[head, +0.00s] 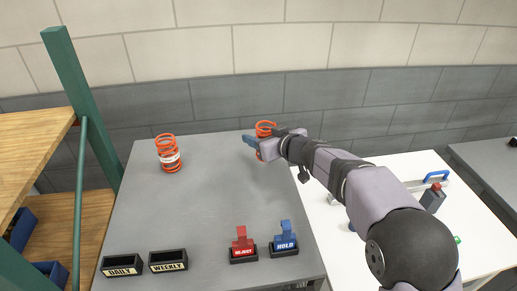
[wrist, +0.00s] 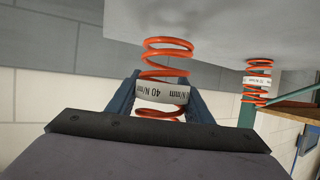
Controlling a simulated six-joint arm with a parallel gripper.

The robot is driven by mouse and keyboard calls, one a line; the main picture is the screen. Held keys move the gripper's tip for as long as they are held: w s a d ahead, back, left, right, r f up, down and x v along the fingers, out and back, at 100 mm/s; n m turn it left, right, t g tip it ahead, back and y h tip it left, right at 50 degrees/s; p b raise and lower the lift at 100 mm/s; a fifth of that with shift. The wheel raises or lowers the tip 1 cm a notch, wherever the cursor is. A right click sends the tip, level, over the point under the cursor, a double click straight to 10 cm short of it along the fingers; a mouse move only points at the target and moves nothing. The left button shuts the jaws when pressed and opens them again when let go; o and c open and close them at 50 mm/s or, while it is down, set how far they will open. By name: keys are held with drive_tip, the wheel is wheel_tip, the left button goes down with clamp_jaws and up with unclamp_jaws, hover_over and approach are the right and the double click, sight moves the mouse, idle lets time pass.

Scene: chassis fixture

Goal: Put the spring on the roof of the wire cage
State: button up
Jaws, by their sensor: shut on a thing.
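An orange coil spring (head: 265,126) with a white label band marked 40 N/mm is at the back right of the grey table. My gripper (head: 255,145) is shut on this spring around its label band. In the wrist view, the fingers lie on both sides of the held spring (wrist: 165,72). The grey tabletop fills the top of that view, and I cannot tell whether the spring touches it. A second orange spring (head: 168,153) with a white band stands upright at the table's back left, and it also shows in the wrist view (wrist: 256,82). I see no wire cage in either view.
A red REJECT piece (head: 243,247), a blue HOLD piece (head: 285,241) and black DAILY (head: 122,264) and WEEKLY (head: 168,261) boxes line the table's front. The table's middle is clear. A green-framed wooden shelf (head: 83,110) is at left, a white table (head: 405,168) at right.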

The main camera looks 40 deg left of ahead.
drive_tip(key=shift+f+b, duration=0.8)
drive_tip(key=shift+f, duration=0.95)
drive_tip(key=shift+f, duration=0.15)
drive_tip(key=o, duration=1.4)
drive_tip(key=shift+f, duration=0.1)
drive_tip(key=b+v, duration=0.2)
drive_tip(key=v, duration=1)
